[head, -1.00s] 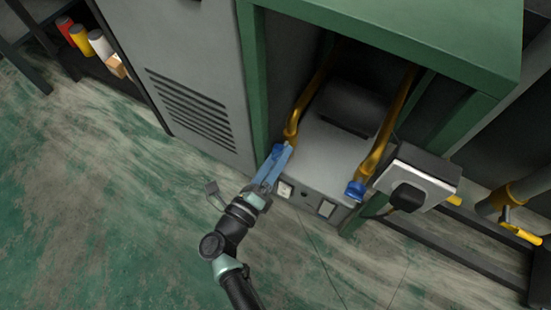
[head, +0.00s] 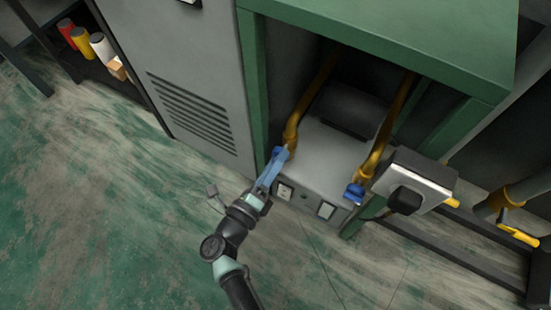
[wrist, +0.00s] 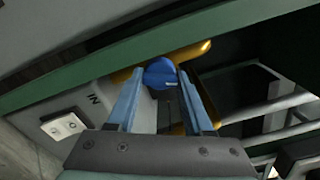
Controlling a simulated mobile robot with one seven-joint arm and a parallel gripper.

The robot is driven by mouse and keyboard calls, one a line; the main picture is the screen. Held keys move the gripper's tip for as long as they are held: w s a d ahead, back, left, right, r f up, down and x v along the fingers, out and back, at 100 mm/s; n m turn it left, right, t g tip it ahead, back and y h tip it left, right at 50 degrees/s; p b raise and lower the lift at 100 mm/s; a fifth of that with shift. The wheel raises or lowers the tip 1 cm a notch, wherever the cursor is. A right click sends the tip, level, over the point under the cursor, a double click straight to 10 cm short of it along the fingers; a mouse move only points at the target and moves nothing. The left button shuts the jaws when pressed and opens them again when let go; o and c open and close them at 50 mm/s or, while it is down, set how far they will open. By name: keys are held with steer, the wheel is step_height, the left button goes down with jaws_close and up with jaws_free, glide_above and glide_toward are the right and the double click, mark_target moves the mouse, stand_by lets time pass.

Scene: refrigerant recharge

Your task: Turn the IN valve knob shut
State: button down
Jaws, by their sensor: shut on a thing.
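The blue IN valve knob (wrist: 160,73) sits between the tips of my gripper's two light blue fingers (wrist: 160,80) in the wrist view. The fingers are shut on it, one on each side. The "IN" label (wrist: 94,98) is on the grey panel left of the knob. In the head view my gripper (head: 275,160) reaches up to the knob (head: 279,152) at the lower end of the left brass pipe (head: 293,125). The fingers partly cover the knob there.
A second blue knob (head: 354,191) is on the right brass pipe (head: 376,155). A white and black boxed device (head: 412,180) stands right of it. The green frame (head: 400,45) overhangs the grey unit (head: 325,150). A rocker switch (wrist: 63,125) is near my left finger. Floor at left is clear.

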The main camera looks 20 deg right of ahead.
steer(key=shift+n+p, duration=1.5)
steer(key=shift+n, duration=1)
steer(key=shift+c, duration=1.6)
jaws_free()
steer(key=shift+a, duration=0.1)
steer(key=p+v, duration=0.3)
steer(key=v, duration=1)
